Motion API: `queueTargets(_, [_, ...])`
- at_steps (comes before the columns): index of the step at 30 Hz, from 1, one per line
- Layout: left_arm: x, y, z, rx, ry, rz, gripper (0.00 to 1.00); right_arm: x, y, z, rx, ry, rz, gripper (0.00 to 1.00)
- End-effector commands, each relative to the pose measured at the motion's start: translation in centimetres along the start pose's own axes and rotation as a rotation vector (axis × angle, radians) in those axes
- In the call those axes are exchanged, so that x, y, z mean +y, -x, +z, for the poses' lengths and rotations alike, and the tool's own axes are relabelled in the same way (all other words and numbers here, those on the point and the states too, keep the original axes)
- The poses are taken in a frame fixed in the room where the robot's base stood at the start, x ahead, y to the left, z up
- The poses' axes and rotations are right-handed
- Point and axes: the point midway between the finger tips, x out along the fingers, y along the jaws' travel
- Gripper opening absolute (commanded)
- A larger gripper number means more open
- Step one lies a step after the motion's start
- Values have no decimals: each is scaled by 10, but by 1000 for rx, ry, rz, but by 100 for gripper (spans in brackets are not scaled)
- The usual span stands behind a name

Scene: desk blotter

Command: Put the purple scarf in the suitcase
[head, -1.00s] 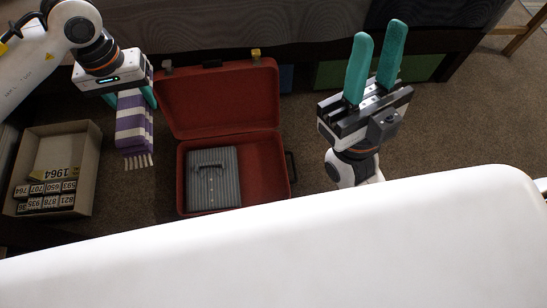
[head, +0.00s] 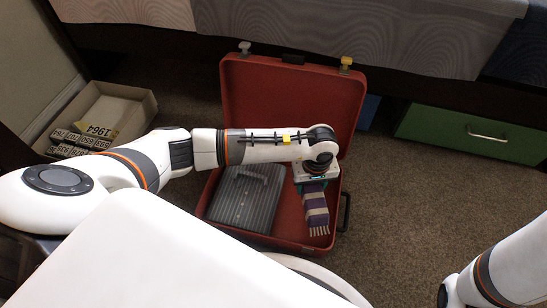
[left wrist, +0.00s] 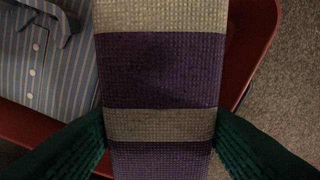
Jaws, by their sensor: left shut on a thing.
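The purple scarf (head: 316,212), with cream stripes and a fringed end, hangs from my left gripper (head: 315,182) over the right part of the open red suitcase (head: 291,215). In the left wrist view the scarf (left wrist: 162,70) fills the middle, held between the two green fingers, with the suitcase's red rim (left wrist: 248,45) behind it. I cannot tell whether its fringed end touches the suitcase floor. My left gripper is shut on the scarf and partly hidden by its own wrist. My right gripper is out of view; only part of that arm shows at bottom right.
A folded grey striped shirt (head: 243,198) lies in the left part of the suitcase. The suitcase lid (head: 290,100) stands open at the back. A box (head: 139,105) with number cards is at left. A green drawer (head: 470,135) is at right; carpet before it is clear.

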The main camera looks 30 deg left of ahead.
Motion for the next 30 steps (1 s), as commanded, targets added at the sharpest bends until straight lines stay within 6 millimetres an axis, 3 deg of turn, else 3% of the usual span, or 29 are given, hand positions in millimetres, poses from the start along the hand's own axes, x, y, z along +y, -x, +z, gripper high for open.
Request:
queueTargets(5, [0, -27, -2, 0, 17, 2, 28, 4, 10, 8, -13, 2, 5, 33])
queueTargets(10, [0, -62, -3, 1, 16, 2, 28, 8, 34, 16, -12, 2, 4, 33])
queueTargets(21, [0, -105, -2, 0, 15, 1, 28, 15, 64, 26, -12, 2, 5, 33])
queueTargets(30, [0, -108, -2, -1, 13, 1, 28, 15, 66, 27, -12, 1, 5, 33])
